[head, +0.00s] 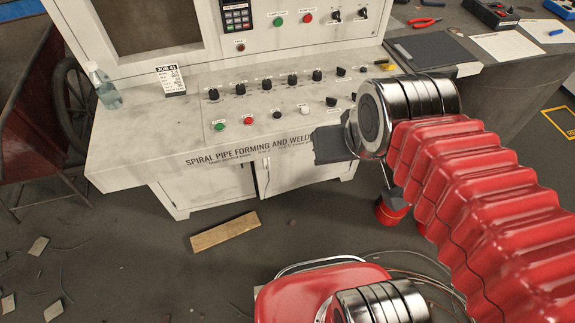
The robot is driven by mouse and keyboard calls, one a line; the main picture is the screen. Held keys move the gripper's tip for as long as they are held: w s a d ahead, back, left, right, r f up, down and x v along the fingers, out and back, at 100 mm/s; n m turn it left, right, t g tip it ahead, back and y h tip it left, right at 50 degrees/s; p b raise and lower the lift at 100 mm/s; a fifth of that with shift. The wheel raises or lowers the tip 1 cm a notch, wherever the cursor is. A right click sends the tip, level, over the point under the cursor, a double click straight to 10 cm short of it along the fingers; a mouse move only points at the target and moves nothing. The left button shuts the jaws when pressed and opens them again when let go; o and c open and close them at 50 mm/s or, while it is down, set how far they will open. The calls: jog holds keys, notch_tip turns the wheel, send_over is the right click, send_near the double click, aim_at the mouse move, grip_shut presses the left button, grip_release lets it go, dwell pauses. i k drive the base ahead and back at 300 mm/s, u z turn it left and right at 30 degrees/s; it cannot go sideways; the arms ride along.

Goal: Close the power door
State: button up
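No door in view carries a readable power label. The white control console has low cabinet doors under its worktop: a left door (208,188) and a right door (305,168). A dark narrow gap with what looks like a handle shows between them, and I cannot tell whether either stands slightly open. My arm's red ribbed sleeve comes in from the right and ends at a chrome wrist joint. A dark grey block at the wrist, seemingly part of my gripper (333,145), is in front of the console's front edge, right of the lettering. Its fingertips cannot be made out.
The console worktop (140,150) bears knobs, buttons, a job card (171,80) and a clear bottle (104,86). A wooden plank (225,231) lies on the floor before the cabinet. Scraps litter the floor at left. A dark table (510,75) with papers and tools stands at right.

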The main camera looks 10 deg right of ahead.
aim_at(272, 176)
jog(key=z, duration=0.45)
jog(key=k, duration=0.9)
jog(key=u, duration=1.05)
jog(key=i, duration=1)
jog(key=u, duration=0.1)
